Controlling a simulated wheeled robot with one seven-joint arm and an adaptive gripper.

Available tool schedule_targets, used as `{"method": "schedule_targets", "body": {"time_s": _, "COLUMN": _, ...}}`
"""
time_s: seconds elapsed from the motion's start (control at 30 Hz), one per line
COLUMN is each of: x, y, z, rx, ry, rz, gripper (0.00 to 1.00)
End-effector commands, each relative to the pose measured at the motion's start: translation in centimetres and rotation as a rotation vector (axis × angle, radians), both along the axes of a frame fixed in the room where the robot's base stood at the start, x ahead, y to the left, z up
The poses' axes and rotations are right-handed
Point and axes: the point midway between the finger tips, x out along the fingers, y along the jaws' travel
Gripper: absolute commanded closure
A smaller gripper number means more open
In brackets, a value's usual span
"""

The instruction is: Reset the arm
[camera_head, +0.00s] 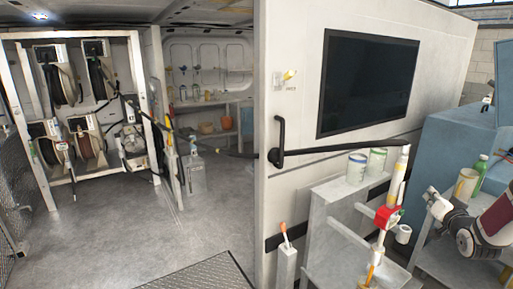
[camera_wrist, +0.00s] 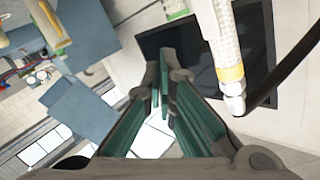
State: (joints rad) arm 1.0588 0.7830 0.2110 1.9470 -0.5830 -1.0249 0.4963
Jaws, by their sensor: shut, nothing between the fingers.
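My arm, white with dark red bands, enters the head view at the lower right. In the wrist view my gripper (camera_wrist: 160,68) is shut, with its grey and teal fingers together and nothing between them. A white braided hose end with a yellow band and metal fitting (camera_wrist: 231,70) hangs to the right of the fingers, apart from them. A black hose runs from this fitting. In the head view an upright white and yellow piece (camera_head: 398,175) stands left of my arm.
A white wall with a dark screen (camera_head: 368,84) stands behind. A grey stand (camera_head: 340,215) bears white cans (camera_head: 357,167). A red fitting (camera_head: 387,216) sits near it. A blue cabinet (camera_head: 450,150) is at right. Hose reels (camera_head: 62,84) hang at far left; the floor there is clear.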

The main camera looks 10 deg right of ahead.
Motion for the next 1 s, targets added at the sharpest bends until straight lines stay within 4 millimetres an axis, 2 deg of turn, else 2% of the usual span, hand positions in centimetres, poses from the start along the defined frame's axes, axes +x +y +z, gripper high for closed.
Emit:
{"method": "schedule_targets", "body": {"time_s": 0.17, "x": 2.3, "y": 4.6, "z": 3.8, "rx": -0.057, "ry": 0.13, "rz": 0.038, "gripper": 1.0}}
{"method": "schedule_targets", "body": {"time_s": 0.23, "x": 2.8, "y": 7.1, "z": 5.6, "rx": -0.083, "ry": 0.201, "rz": 0.051, "gripper": 1.0}}
{"method": "schedule_targets", "body": {"time_s": 0.33, "x": 2.9, "y": 10.7, "z": 7.8, "rx": -0.116, "ry": 0.299, "rz": 0.069, "gripper": 1.0}}
{"method": "schedule_targets", "body": {"time_s": 0.47, "x": 2.0, "y": 15.7, "z": 10.6, "rx": -0.15, "ry": 0.413, "rz": 0.092, "gripper": 1.0}}
{"method": "schedule_targets", "body": {"time_s": 0.67, "x": -1.7, "y": 23.4, "z": 14.1, "rx": -0.184, "ry": 0.57, "rz": 0.135, "gripper": 1.0}}
{"method": "schedule_targets", "body": {"time_s": 0.77, "x": -4.4, "y": 27.2, "z": 15.4, "rx": -0.191, "ry": 0.641, "rz": 0.165, "gripper": 1.0}}
{"method": "schedule_targets", "body": {"time_s": 0.87, "x": -7.6, "y": 30.9, "z": 16.3, "rx": -0.19, "ry": 0.708, "rz": 0.204, "gripper": 1.0}}
{"method": "schedule_targets", "body": {"time_s": 1.0, "x": -12.9, "y": 35.8, "z": 17.0, "rx": -0.185, "ry": 0.798, "rz": 0.275, "gripper": 1.0}}
